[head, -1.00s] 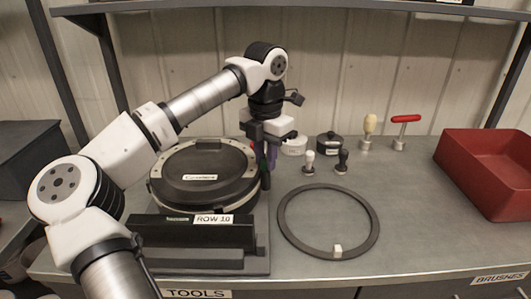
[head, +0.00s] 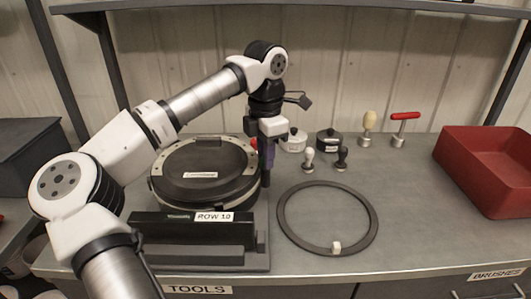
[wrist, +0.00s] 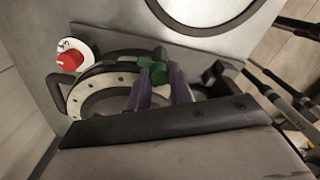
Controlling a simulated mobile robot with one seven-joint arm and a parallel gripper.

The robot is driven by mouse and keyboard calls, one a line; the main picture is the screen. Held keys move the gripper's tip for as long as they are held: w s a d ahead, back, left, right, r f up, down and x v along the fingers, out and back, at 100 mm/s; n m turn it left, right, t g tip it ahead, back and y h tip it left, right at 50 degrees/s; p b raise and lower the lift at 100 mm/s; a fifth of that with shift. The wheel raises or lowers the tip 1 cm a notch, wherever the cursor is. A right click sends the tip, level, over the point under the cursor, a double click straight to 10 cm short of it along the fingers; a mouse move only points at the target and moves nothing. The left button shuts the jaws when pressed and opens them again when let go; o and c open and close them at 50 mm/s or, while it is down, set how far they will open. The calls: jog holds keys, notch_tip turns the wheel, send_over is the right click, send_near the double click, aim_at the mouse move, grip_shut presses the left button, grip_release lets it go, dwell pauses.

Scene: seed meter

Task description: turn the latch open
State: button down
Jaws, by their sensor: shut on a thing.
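The round seed meter (head: 203,172), with a dark lid and pale ring, sits on a grey base at the left of the bench. My gripper (head: 267,168) points down at its right edge. In the wrist view, the purple fingers of my gripper (wrist: 158,78) are shut on a green latch (wrist: 152,70) at the meter's rim. The latch is hidden in the head view, and its exact angle is hard to tell.
A red knob (wrist: 68,61) on a white dial stands beside the meter. A black bar (head: 192,230) labelled ROW 10 runs along the front.

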jog(key=c, duration=1.3)
grip_release()
jog(key=shift+o, duration=0.2)
jog(key=shift+r, duration=0.1)
notch_tip(320, 180, up, 14)
jog(key=shift+b, duration=0.4)
jog(key=shift+f, duration=0.2)
